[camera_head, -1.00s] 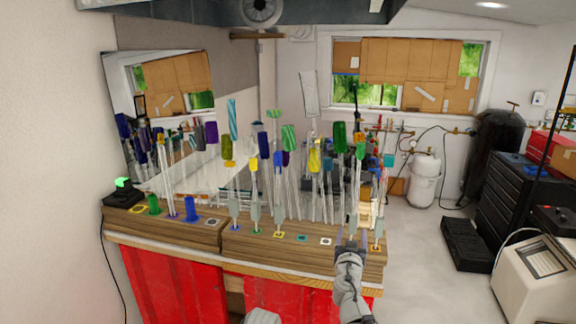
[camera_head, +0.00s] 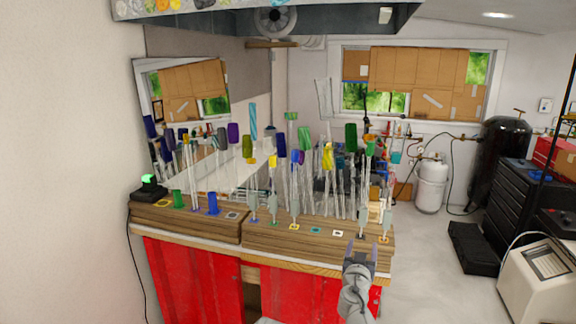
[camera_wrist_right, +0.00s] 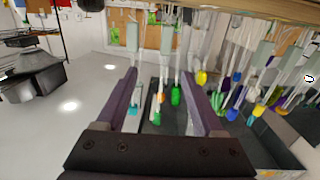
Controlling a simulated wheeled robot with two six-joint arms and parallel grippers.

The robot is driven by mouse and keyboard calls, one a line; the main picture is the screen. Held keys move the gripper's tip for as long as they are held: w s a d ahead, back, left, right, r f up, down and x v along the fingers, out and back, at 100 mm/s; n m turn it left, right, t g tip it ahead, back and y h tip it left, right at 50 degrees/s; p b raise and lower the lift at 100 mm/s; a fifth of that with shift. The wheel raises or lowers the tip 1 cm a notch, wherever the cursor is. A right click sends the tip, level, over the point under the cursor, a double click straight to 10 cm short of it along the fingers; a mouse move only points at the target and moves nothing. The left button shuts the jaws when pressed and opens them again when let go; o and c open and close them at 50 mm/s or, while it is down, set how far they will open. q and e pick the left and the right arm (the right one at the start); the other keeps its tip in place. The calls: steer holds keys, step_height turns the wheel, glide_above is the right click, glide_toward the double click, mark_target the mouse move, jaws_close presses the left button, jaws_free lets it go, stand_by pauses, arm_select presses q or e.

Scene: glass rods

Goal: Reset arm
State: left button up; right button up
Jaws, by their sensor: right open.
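My right gripper (camera_head: 362,247) is open and empty. It is at the front edge of the wooden bench top (camera_head: 275,237), near its right end and just in front of a grey rod holder (camera_head: 361,222). In the right wrist view the two dark fingers (camera_wrist_right: 159,76) are spread apart, with rods showing beyond and between them. Many clear glass rods with coloured ends stand on the bench, including a green-ended one (camera_head: 351,138), a yellow-ended one (camera_head: 327,157) and a light-blue-ended one (camera_head: 253,122). My left gripper is not in view.
A small device with a green light (camera_head: 149,186) is at the left end. Red cabinet fronts (camera_head: 196,281) are below. Open floor (camera_head: 429,275) lies to the right.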

steer(key=s+a+f+n+g+b, duration=0.1)
steer(key=s+a+f+g, duration=0.1)
steer(key=s+f+g, duration=0.45)
steer(key=s+a+f+g+b, duration=0.1)
steer(key=s+a+f+g, duration=0.25)
steer(key=s+f, duration=0.6)
steer(key=s+a+f+n+g+y, duration=0.4)
steer(key=s+a+f+n+g, duration=0.2)
steer(key=s, duration=0.7)
steer(key=a+f, duration=0.2)
steer(key=a, duration=0.2)
steer(key=shift+s+g+y+b, duration=0.2)
steer(key=shift+g+y+b, duration=0.1)
steer(key=shift+g, duration=0.1)
steer(key=shift+d, duration=0.15)
